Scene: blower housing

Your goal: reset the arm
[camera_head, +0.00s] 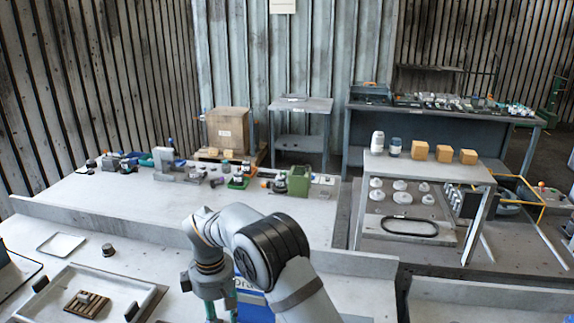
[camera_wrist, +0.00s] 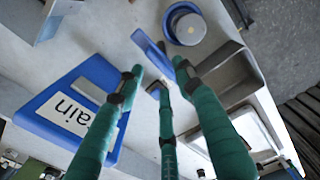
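My arm (camera_head: 270,250) reaches forward from the bottom of the head view and bends down over the near worktable. My gripper (camera_wrist: 156,74) has green-wrapped fingers with dark joints; its fingertips stand apart, with no object clearly gripped. In the head view the fingertips are cut off by the bottom edge. A thin blue strip (camera_wrist: 147,45) lies just beyond the fingertips in the wrist view; I cannot tell whether they touch it. A blue bin (camera_wrist: 62,98) with a white label partly reading "ain" lies left of the fingers.
A round grey part with a blue rim (camera_wrist: 187,26) and a grey open tray (camera_wrist: 232,75) lie close by. A low tray (camera_head: 125,290) stands at left on the near table. A raised ledge (camera_head: 120,226) separates it from the far table (camera_head: 110,200).

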